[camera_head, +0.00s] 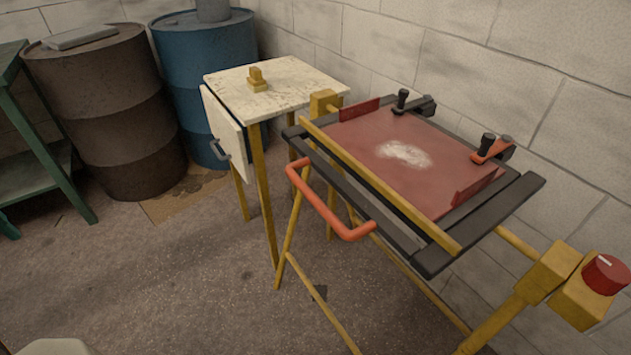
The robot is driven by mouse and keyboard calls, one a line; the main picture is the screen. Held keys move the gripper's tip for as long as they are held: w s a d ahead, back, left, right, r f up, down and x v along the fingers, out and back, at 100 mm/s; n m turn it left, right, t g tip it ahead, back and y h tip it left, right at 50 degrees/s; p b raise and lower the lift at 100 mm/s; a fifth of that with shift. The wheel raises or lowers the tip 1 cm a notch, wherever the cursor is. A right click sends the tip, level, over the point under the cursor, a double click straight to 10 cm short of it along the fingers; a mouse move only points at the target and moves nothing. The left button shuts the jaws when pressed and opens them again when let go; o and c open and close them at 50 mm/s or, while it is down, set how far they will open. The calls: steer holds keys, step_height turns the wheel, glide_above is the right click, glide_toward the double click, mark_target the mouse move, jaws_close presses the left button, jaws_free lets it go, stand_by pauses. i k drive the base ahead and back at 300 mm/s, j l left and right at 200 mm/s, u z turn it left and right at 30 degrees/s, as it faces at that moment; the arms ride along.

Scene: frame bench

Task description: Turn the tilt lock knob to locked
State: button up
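A red round knob (606,274) with a white mark on its face sits at the right edge, on a yellow block (579,302) of the tilting frame. I take it to be the tilt lock knob; no locked or unlocked label is readable. The frame (540,190) has dark rails, a tilted red board (355,140) with a pale patch, and yellow legs. My gripper is not in view.
An orange bar handle (318,205) sticks out from the frame's front. A small cream table (300,88) with a yellow block (257,78) stands behind left. Brown (110,120) and blue (205,85) barrels and a green bench (45,150) stand left. The left foreground floor is mostly clear.

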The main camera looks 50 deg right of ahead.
mark_target(605, 274)
steer(key=z, duration=2.45)
steer(key=l+z, duration=0.25)
steer(key=k+l+u, duration=0.1)
